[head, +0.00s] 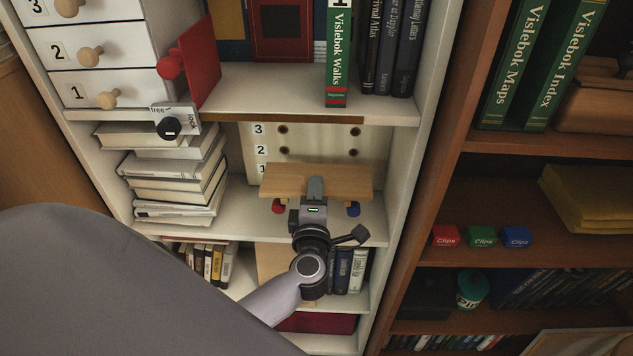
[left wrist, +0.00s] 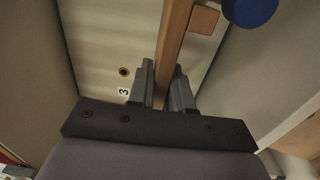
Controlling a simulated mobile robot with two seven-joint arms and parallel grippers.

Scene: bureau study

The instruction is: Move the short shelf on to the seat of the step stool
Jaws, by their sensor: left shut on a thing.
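The short shelf (head: 345,178) is a light wooden board inside the white bookcase, in front of a panel with numbered holes. My left gripper (head: 314,188) is shut on the middle of its front edge. A red peg (head: 278,206) and a blue peg (head: 352,209) show just below the board; I cannot tell whether it rests on them. In the left wrist view the board (left wrist: 177,40) runs between the two fingers (left wrist: 163,88), with a blue round end (left wrist: 250,9) beside it. I do not see the step stool. My right gripper is not in view.
The numbered panel (head: 318,145) stands behind the board. A stack of books (head: 175,180) is to its left, and the bookcase's upright (head: 408,190) is close on its right. A white shelf (head: 300,105) is above. A lever marked free and lock (head: 178,118) sits at upper left.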

